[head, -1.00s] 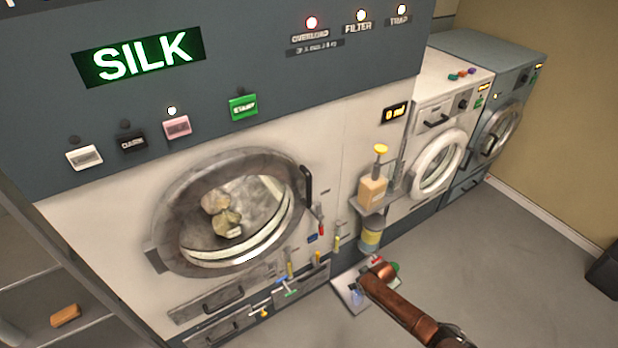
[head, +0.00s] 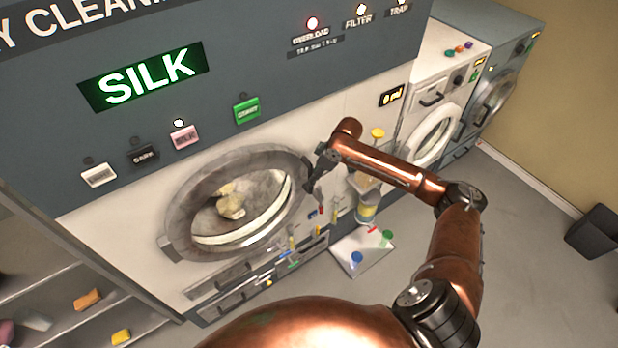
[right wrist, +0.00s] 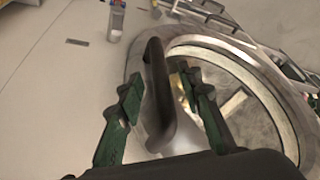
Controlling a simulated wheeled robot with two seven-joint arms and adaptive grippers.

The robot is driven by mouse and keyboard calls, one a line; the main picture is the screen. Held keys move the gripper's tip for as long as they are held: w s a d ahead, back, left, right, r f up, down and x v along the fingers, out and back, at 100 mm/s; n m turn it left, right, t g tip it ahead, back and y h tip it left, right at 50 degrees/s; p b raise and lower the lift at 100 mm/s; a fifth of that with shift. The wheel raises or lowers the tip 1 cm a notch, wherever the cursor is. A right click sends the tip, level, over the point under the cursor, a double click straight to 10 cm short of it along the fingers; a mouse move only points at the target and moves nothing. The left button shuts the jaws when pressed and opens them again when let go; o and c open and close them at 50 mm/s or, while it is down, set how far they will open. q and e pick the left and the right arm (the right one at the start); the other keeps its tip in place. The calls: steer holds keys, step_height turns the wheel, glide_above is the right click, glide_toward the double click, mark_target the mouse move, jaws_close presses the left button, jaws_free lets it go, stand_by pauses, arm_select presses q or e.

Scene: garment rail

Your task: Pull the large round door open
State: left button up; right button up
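The large round door (head: 180,222) is a grey metal ring with a glass pane, set in the front of the big machine. It looks closed, and pale cloth shows behind the glass. Its dark bar handle (right wrist: 158,88) is on the door's right side. My right gripper (head: 312,182) is at that side of the door. In the right wrist view its two green-black fingers (right wrist: 162,98) are apart, with the handle between them. I cannot tell whether either finger touches it. In the head view the gripper covers most of the handle. My left gripper is not in view.
Small levers and drawers (head: 235,292) sit below the door. A white board (head: 362,250) with coloured caps lies on the floor.

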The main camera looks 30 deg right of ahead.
steer(key=x, duration=0.4)
steer(key=shift+c, duration=0.5)
steer(key=shift+d, duration=0.1)
jaws_close()
